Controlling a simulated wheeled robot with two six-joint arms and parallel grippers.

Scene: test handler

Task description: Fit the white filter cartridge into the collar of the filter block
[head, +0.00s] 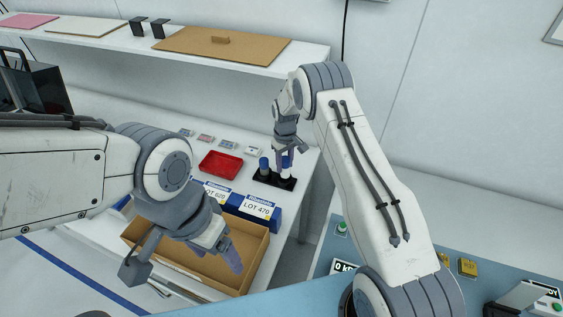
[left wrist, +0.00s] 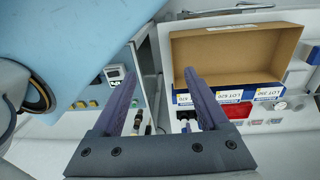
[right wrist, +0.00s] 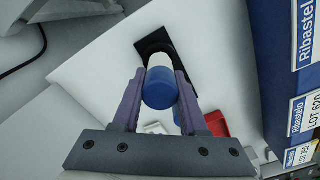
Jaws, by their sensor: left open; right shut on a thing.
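The white filter cartridge (right wrist: 159,62) has a blue end (right wrist: 160,90) and lies between the fingers of my right gripper (right wrist: 160,100). In the head view my right gripper (head: 286,152) points down and is shut on it, with the white part (head: 286,173) showing below, at the right half of a black block (head: 270,181). The block also shows in the right wrist view (right wrist: 152,43). I cannot tell whether the cartridge touches the block; the collar is not distinguishable. A blue cylinder (head: 264,163) stands on the block's left part. My left gripper (head: 190,262) is open and empty above a cardboard box.
The open cardboard box (head: 262,248) stands at the front of the white table, beside blue-and-white lot boxes (head: 262,208). A red tray (head: 220,164) and several small packets lie behind. A shelf (head: 310,55) runs along the wall. A blue counter (head: 330,283) is at the right.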

